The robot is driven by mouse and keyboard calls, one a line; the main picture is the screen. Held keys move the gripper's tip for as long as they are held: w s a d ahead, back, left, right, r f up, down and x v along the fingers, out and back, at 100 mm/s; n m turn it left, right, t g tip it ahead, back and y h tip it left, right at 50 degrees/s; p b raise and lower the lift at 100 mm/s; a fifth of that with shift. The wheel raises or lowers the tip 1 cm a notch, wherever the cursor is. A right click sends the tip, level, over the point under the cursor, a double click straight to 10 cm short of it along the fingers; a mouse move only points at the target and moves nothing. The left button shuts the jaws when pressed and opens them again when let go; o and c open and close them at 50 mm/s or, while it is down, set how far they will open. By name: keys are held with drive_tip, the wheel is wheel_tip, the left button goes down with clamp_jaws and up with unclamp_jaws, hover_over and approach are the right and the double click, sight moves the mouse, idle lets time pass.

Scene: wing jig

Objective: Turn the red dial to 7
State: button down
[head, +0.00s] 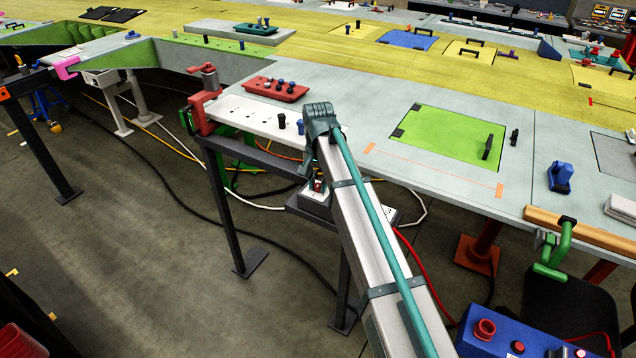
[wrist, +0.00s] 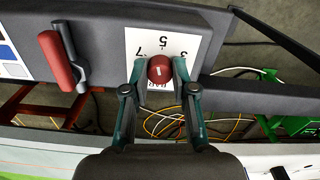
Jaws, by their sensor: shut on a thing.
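The red dial (wrist: 160,69) sits on a white plate (wrist: 147,40) with the digits 3, 5 and 7 printed around it; other marks are hidden. A short pale mark shows on the dial's face, but I cannot tell which number it points at. My gripper (wrist: 159,67) is shut on the dial, one finger on each side. In the head view my gripper (head: 318,184) is at the white box (head: 314,203) below the table's front edge, largely hidden by my arm.
A red-handled lever (wrist: 60,58) stands left of the plate in the wrist view. Cables (wrist: 165,124) run below. In the head view, a red clamp (head: 203,108) is on the table edge, and black knobs (head: 282,120) stand on a white panel near my arm.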

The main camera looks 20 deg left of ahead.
sight(318, 184)
drive_tip(key=n, duration=0.4)
drive_tip(key=shift+n, duration=0.3)
drive_tip(key=n, duration=0.4)
idle(0.4)
drive_tip(key=c, duration=0.9)
unclamp_jaws()
drive_tip(key=shift+r, duration=0.15)
wheel_tip(318, 184, up, 12)
drive_tip(key=shift+f, duration=0.1)
